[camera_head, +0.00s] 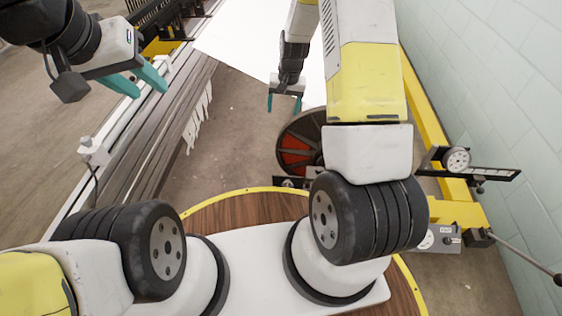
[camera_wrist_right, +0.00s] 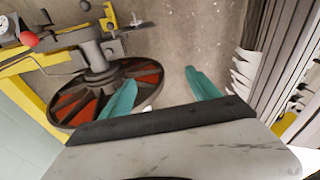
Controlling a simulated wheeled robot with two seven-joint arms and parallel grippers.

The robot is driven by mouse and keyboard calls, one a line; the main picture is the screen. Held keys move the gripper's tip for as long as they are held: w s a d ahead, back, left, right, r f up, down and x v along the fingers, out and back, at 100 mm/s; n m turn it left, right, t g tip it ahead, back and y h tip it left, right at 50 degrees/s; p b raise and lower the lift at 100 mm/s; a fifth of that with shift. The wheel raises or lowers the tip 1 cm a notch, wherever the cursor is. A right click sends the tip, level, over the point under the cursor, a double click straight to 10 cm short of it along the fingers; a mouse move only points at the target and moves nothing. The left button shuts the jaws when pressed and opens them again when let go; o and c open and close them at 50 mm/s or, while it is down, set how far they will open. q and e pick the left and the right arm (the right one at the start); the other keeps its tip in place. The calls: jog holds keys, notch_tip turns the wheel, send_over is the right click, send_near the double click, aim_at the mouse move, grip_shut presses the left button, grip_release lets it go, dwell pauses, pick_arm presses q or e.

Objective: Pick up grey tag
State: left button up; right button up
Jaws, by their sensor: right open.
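A row of pale tags (camera_head: 198,117) hangs along the side of the long dark beam at the left; I cannot tell which one is the grey tag. The tags also show at the right of the right wrist view (camera_wrist_right: 243,72). My right gripper (camera_head: 284,104) is open and empty over the floor, to the right of the tags and apart from them. Its two teal fingers spread apart in the right wrist view (camera_wrist_right: 162,85). My left gripper (camera_head: 146,82) is at the upper left, above the beam, with its teal fingers apart and nothing seen between them.
A dark wheel with red panels (camera_head: 297,146) stands beside my right gripper. A yellow frame (camera_head: 424,95) with a dial (camera_head: 456,160) and a lever runs along the right wall. A white sheet (camera_head: 246,38) stretches across the back. Bare floor (camera_head: 235,130) lies between beam and wheel.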

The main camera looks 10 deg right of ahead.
notch_tip(320, 180, down, 17)
jog(key=g, duration=0.1)
jog(key=g+h, duration=0.1)
send_over(287, 182)
jog(key=shift+m, duration=0.3)
notch_tip(287, 182, down, 13)
jog(key=shift+f, duration=0.1)
notch_tip(287, 182, down, 5)
jog(key=shift+f, duration=0.2)
jog(key=shift+d+f, duration=0.1)
jog(key=shift+f, duration=3)
jog(key=shift+c, duration=0.2)
jog(key=shift+r, duration=0.1)
grip_shut()
